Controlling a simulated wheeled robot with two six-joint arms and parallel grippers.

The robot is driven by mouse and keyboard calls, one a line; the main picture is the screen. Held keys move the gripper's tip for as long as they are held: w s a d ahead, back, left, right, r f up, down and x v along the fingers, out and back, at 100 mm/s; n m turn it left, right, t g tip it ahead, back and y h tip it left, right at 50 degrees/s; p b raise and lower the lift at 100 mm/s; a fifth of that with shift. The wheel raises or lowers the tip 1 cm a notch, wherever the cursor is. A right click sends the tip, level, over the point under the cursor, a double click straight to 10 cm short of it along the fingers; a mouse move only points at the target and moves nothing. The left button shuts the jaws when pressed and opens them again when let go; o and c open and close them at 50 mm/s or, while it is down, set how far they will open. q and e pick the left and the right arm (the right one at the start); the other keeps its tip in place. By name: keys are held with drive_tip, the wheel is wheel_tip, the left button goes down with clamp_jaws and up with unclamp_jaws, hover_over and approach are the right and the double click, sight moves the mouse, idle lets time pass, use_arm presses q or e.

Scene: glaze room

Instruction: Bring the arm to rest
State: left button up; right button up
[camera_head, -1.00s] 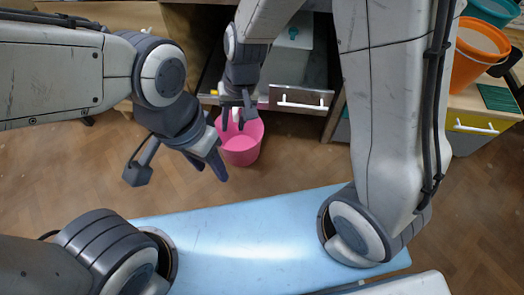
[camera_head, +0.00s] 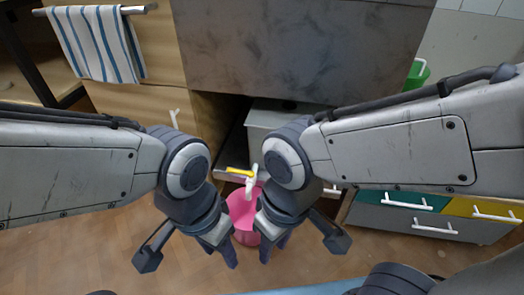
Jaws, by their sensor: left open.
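My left gripper (camera_head: 221,257) hangs from the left arm, fingers pointing down, apart and empty. It is in front of the lower left of the pink bucket as I see it. My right gripper (camera_head: 274,253) hangs beside it on the right, fingers also down and a little apart, with nothing visible between them. The two arms come in from opposite sides almost as mirror images, and the grippers are close together but apart. The pink bucket (camera_head: 242,212) stands on the floor behind them, partly hidden by both.
A drawer with a white handle (camera_head: 251,184) is above the bucket. A cabinet with white-handled drawers (camera_head: 375,215) stands at right. A striped towel (camera_head: 95,42) hangs at the upper left. A green container (camera_head: 418,74) is at the upper right. Wooden floor (camera_head: 110,255) is open at lower left.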

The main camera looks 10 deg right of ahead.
wheel_tip(320, 180, up, 48)
drive_tip(key=p, duration=4.7)
drive_tip(key=shift+r, duration=0.15)
